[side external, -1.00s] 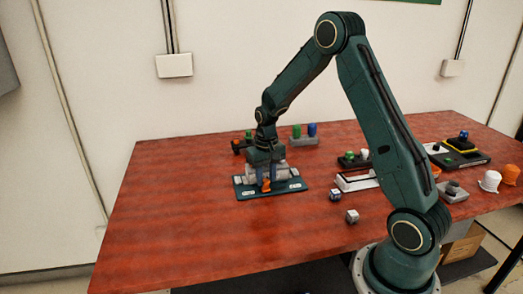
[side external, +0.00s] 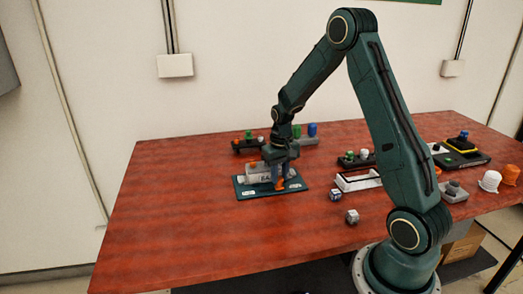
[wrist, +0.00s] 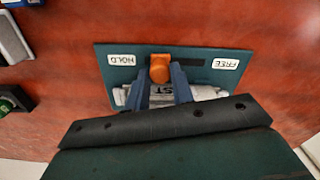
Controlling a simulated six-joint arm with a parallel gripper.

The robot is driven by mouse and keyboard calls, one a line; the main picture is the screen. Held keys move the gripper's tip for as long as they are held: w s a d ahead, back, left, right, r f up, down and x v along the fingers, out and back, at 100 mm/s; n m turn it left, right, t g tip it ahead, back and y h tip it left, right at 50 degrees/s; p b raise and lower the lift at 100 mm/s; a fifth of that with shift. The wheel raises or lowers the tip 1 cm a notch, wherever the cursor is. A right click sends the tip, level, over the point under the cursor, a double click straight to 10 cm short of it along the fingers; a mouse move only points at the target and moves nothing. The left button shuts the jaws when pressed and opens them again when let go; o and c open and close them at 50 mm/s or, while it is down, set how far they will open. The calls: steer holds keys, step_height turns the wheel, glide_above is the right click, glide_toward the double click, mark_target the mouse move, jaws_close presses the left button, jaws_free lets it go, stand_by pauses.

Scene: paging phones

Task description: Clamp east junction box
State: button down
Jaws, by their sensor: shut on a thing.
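The teal clamp plate (side external: 241,181) lies on the table and also shows in the wrist view (wrist: 115,78). It has a HOLD label (wrist: 121,60) and a FREE label (wrist: 225,63) at opposite ends of a dark slot (wrist: 195,63). My gripper (side external: 279,182) is shut on the orange knob (wrist: 160,68), its blue fingers (wrist: 165,82) on either side. The knob is nearer HOLD, with bare slot on its FREE side. The pale grey junction box (side external: 255,171) sits on the plate behind the knob. My gripper partly hides its lettering; "EA" and "ST" show.
Two small dice-like cubes (side external: 352,216) and a white tray (side external: 356,183) lie to the right. The table's left side is clear.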

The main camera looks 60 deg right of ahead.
mark_target(281, 178)
steer(key=c, duration=1.3)
jaws_free()
steer(key=shift+s+d, duration=0.2)
steer(key=shift+d, duration=0.1)
steer(key=shift+o, duration=0.5)
steer(key=shift+a, duration=0.1)
steer(key=shift+w+r, duration=0.1)
steer(key=shift+r, duration=0.05)
step_height(281, 178, up, 14)
